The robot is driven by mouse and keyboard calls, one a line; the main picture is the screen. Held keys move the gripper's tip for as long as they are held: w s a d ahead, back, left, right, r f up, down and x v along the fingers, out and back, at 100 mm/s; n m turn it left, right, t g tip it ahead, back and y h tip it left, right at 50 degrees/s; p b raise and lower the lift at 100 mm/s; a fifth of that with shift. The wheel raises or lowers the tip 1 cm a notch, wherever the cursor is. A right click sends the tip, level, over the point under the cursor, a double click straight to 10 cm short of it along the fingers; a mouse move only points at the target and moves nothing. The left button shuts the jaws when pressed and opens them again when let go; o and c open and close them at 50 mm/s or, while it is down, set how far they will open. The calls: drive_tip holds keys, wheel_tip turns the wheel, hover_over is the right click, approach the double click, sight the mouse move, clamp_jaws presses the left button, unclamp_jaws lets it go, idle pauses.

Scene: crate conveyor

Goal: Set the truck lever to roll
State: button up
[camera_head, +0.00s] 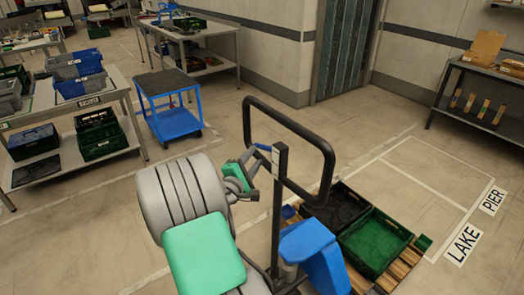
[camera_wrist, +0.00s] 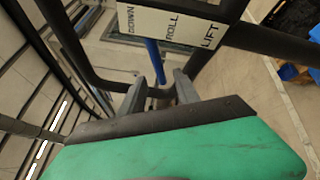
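The truck's black handle loop (camera_head: 322,165) rises on a dark post (camera_head: 278,200) at the middle of the head view. A white plate (camera_wrist: 172,25) marked DOWN, ROLL, LIFT shows in the wrist view. The blue lever (camera_wrist: 153,62) comes out below the plate, between DOWN and ROLL as seen from here; its exact setting is unclear. In the head view a small blue end of the lever (camera_head: 262,147) shows beside the post. My gripper (camera_wrist: 160,80) has its grey fingers apart, with the lever between them; contact is not clear. It also shows in the head view (camera_head: 262,163).
The truck's blue body (camera_head: 312,250) stands by a wooden pallet (camera_head: 405,265) with a black crate (camera_head: 340,207) and a green crate (camera_head: 375,243). A blue cart (camera_head: 170,110) and a crate-laden table (camera_head: 105,100) stand left. Floor by the LAKE sign (camera_head: 463,243) is clear.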

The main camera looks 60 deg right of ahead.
sight(261, 148)
drive_tip(key=d+p, duration=0.1)
drive_tip(key=d, duration=0.2)
drive_tip(key=d+p, duration=0.1)
drive_tip(key=d, duration=0.3)
drive_tip(key=shift+w+d+r, duration=0.1)
drive_tip(key=shift+w+d, duration=0.05)
drive_tip(key=shift+w, duration=0.05)
drive_tip(key=shift+c, duration=0.6)
clamp_jaws()
idle(0.4)
